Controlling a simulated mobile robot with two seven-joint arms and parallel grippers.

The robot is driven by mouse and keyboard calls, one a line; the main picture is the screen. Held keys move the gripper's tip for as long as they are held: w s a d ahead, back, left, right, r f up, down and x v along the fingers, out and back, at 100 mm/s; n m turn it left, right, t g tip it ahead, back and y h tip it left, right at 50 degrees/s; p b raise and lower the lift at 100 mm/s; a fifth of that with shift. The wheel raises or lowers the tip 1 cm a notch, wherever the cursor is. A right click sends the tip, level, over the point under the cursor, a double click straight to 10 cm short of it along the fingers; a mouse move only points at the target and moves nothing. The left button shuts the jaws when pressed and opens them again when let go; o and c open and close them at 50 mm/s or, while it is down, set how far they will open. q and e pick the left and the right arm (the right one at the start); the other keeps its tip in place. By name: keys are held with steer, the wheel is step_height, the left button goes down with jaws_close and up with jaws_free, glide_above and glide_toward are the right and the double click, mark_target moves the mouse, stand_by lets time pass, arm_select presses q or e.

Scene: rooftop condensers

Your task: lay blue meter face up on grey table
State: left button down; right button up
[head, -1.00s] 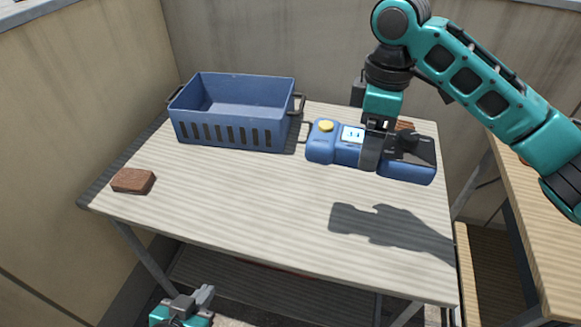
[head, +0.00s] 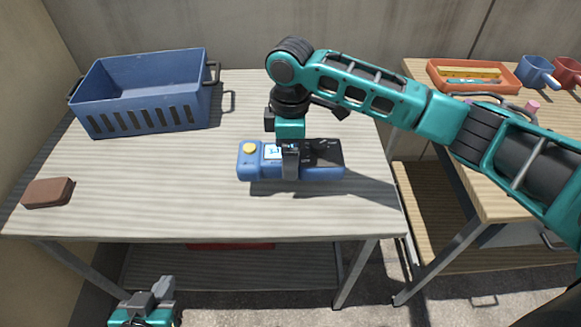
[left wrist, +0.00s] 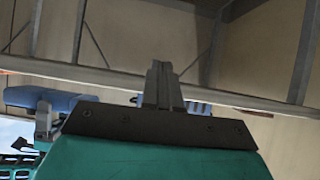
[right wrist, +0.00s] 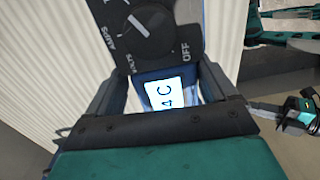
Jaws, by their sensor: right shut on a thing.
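The blue meter (head: 323,172) is over the right part of the grey table (head: 200,215), with its yellow button, lit screen and dark dial panel facing up. A thin shadow lies along its front edge; I cannot tell whether it touches the tabletop. My right gripper (head: 290,165) is shut across the meter's middle, from above. In the right wrist view the meter's dial and screen (right wrist: 165,95) show between the two fingers. My left gripper (head: 152,297) is shut and empty, low in front of the table; its fingers show together in the left wrist view (left wrist: 163,85).
A blue slotted crate (head: 145,95) stands at the table's back left. A brown block (head: 48,192) lies at the left edge. A wooden table (head: 500,190) at right holds an orange tray (head: 440,88) and mugs (head: 537,73). The table's front middle is clear.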

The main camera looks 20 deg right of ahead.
step_height(320, 180, down, 4)
steer(key=shift+f+b, duration=0.2)
steer(key=shift+b, duration=0.25)
arm_select(q)
steer(key=shift+w+d, duration=0.15)
steer(key=shift+w, duration=0.05)
arm_select(e)
steer(key=shift+f, duration=0.15)
steer(key=shift+f, duration=0.1)
steer(key=o, duration=1.4)
steer(key=shift+c, duration=0.2)
arm_select(q)
steer(key=shift+s+f, duration=0.15)
steer(key=shift+f, duration=0.05)
steer(key=p, duration=0.1)
steer(key=a+p, duration=0.1)
steer(key=p, duration=0.1)
steer(key=shift+s+a+r, duration=0.15)
steer(key=shift+s+r, duration=0.2)
steer(key=shift+r, duration=0.05)
arm_select(e)
step_height(320, 180, up, 12)
steer(key=shift+w+r, duration=0.1)
steer(key=shift+w, duration=0.05)
arm_select(q)
steer(key=shift+r, duration=0.1)
